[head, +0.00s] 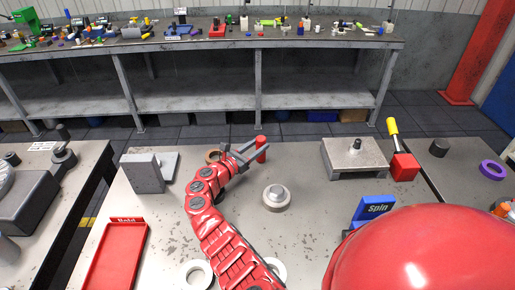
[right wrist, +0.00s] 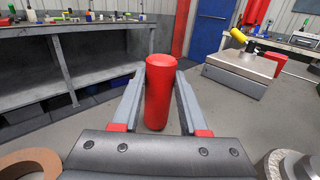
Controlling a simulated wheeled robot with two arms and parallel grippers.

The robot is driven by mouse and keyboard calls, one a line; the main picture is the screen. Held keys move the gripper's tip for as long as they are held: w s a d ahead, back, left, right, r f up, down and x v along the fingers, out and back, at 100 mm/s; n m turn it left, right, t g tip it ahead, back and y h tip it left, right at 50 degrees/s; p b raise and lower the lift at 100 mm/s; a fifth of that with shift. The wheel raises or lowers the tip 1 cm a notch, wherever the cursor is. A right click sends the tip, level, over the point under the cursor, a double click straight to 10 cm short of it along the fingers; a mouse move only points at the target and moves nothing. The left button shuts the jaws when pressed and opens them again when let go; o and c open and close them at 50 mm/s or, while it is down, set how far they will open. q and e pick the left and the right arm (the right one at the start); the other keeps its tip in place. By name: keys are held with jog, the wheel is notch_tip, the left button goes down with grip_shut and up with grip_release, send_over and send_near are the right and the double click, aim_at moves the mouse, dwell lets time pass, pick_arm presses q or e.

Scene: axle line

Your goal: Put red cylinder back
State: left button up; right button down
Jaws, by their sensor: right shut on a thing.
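The red cylinder (head: 261,146) stands upright at the far middle part of the near table (head: 310,230). My right gripper (head: 256,151) is shut on it, with one finger on each side. In the right wrist view the red cylinder (right wrist: 159,95) is upright between the fingers of the right gripper (right wrist: 161,78). Its lower end is close to the table top; I cannot tell whether it touches. My left gripper is not in view.
A copper ring (head: 212,155) lies beside my right gripper. A round metal part (head: 276,197), a grey block (head: 143,174), a metal stand (head: 354,160), a red tray (head: 117,258) and a blue "Spin" sign (head: 374,208) are around it. A cluttered bench (head: 190,45) stands behind.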

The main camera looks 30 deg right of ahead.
jog(key=shift+f, duration=0.2)
jog(key=shift+f, duration=0.15)
jog(key=shift+c, duration=2.2)
grip_release()
